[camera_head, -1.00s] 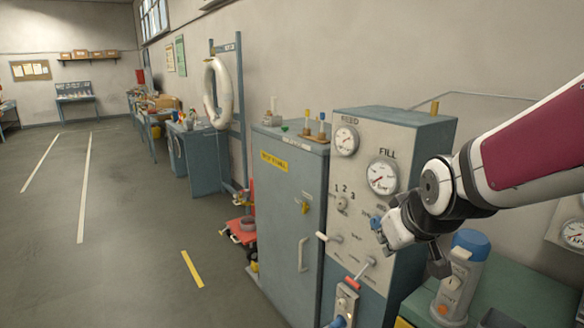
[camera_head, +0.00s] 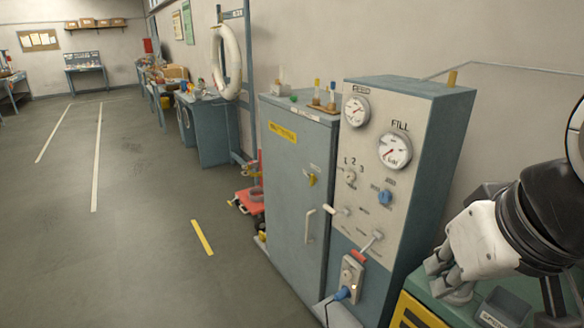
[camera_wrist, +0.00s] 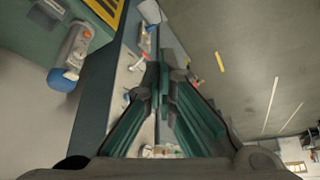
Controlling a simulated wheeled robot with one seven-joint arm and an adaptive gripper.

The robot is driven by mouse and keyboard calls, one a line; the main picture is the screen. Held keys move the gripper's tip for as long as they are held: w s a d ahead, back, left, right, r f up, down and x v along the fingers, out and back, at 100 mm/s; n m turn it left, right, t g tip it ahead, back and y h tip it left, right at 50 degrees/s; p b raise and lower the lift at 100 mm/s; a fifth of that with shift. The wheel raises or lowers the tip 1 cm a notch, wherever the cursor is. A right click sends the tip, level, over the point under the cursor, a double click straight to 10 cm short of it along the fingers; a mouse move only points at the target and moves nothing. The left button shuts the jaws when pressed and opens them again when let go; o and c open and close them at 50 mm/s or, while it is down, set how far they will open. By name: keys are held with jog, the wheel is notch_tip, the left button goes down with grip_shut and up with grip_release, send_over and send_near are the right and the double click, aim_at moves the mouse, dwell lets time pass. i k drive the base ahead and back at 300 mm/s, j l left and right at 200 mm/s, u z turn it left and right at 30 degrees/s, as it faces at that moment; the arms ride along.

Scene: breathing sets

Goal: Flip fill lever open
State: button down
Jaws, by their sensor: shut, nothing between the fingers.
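The grey control panel (camera_head: 375,170) carries a FILL gauge (camera_head: 394,150), a blue knob (camera_head: 385,198) and small levers. One white-handled lever (camera_head: 334,210) sticks out left; another lever (camera_head: 371,242) with a pale grip sits lower right, above a red handle (camera_head: 358,256). The labels are too small to tell which is the fill lever. My gripper (camera_head: 450,281) is right of the panel, apart from it, in front of the green bench. In the wrist view my fingers (camera_wrist: 166,75) are shut and empty, with the panel face partly hidden behind them.
A grey cabinet (camera_head: 290,180) stands left of the panel. A green bench (camera_head: 437,309) with a yellow-striped front is on the right. A red trolley (camera_head: 248,202) is left of the cabinet. Floor at left is open.

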aim_at(333, 212)
jog(key=i+j, duration=0.1)
jog(key=i, duration=0.45)
jog(key=i+j+z, duration=0.1)
jog(key=i, duration=0.5)
